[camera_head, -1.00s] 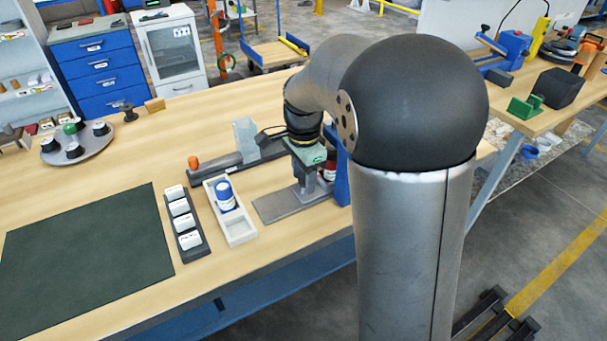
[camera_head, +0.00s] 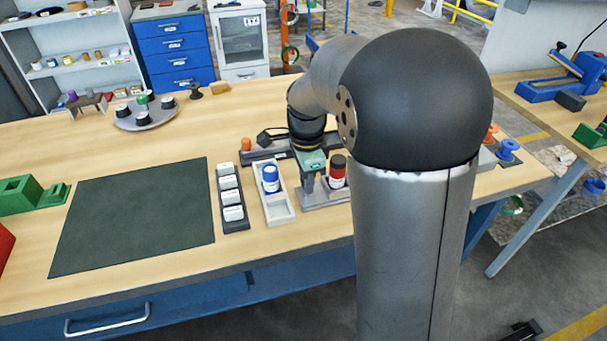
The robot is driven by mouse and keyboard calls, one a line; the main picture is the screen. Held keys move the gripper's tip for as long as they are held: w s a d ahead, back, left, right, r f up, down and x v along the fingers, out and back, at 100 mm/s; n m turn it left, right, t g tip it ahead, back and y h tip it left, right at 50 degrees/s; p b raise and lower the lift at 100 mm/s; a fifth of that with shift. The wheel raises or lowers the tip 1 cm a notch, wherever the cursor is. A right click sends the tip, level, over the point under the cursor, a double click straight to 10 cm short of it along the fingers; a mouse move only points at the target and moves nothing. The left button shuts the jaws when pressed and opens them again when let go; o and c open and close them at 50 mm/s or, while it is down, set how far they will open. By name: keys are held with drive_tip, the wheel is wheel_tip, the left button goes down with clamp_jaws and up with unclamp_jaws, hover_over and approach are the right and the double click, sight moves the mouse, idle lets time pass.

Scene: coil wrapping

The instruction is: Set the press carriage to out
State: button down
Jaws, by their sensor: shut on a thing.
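The press shows partly behind my arm, with a flat grey base plate (camera_head: 322,201) on the bench. My gripper (camera_head: 308,184) points down over this plate, close to its upright grey part. The jaws are shut at the press carriage, but the fingertips and the held part are small and mostly hidden, so the exact contact cannot be told. My arm covers the right side of the press.
A pale tray (camera_head: 283,217) with a blue-and-white bottle (camera_head: 270,178) is left of the plate, beside a dark rack (camera_head: 236,222) of white blocks. A dark rail fixture with an orange knob (camera_head: 246,144) lies behind. The dark green mat (camera_head: 140,220) is clear.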

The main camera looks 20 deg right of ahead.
drive_tip(key=shift+a, duration=0.25)
drive_tip(key=c, duration=1.2)
unclamp_jaws()
drive_tip(key=shift+r, duration=0.1)
drive_tip(key=shift+r, duration=0.3)
wheel_tip(320, 180, up, 17)
drive_tip(key=shift+f+p, duration=0.15)
drive_tip(key=shift+p, duration=0.2)
